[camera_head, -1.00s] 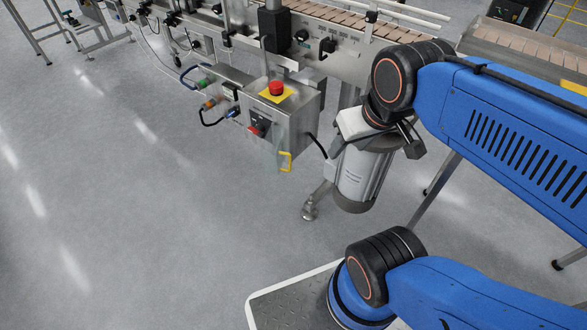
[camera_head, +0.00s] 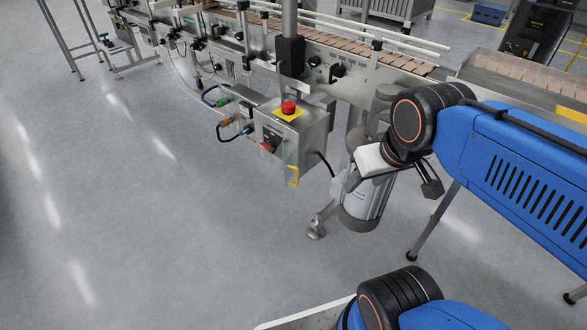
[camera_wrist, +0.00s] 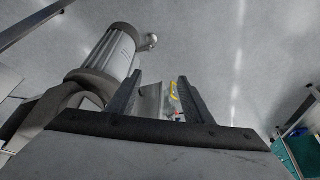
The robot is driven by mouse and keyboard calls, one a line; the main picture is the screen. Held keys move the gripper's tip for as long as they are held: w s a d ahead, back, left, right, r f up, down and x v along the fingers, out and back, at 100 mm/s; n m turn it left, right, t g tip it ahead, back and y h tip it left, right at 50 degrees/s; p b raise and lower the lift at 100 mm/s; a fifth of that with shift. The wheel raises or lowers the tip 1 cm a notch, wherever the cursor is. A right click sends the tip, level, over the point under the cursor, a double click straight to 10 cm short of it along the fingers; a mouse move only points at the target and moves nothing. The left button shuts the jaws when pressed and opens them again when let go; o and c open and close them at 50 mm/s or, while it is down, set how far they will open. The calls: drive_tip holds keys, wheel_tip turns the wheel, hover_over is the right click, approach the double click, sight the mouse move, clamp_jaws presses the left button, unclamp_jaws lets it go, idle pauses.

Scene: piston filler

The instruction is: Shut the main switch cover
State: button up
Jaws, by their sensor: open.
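The main switch cover is a clear panel with a yellow handle (camera_head: 293,176). It stands swung out from the front of the grey control box (camera_head: 312,130), to the right of the red main switch (camera_head: 268,146), which is uncovered. In the wrist view, the yellow handle (camera_wrist: 173,90) and a bit of red (camera_wrist: 178,116) show between the fingers, some distance beyond them. My gripper (camera_wrist: 158,82) is open and empty, apart from the cover.
A red emergency button (camera_head: 288,107) tops the box. A silver motor (camera_head: 362,203) hangs right of the cover and stands close by my left finger in the wrist view (camera_wrist: 108,52). The conveyor (camera_head: 370,60) runs behind. The floor in front and left is clear.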

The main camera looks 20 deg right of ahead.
drive_tip(key=c, duration=0.5)
drive_tip(key=shift+w, duration=0.3)
drive_tip(key=shift+c, duration=1)
drive_tip(key=m+g+y, duration=0.5)
drive_tip(key=m, duration=1.3)
hover_over(297, 183)
drive_tip(key=d, duration=0.7)
wheel_tip(297, 183, down, 6)
drive_tip(key=f, duration=0.1)
drive_tip(key=shift+h, duration=0.3)
drive_tip(key=x, duration=1.6)
drive_tip(key=shift+w+a+f, duration=0.1)
drive_tip(key=shift+w+a, duration=0.3)
clamp_jaws()
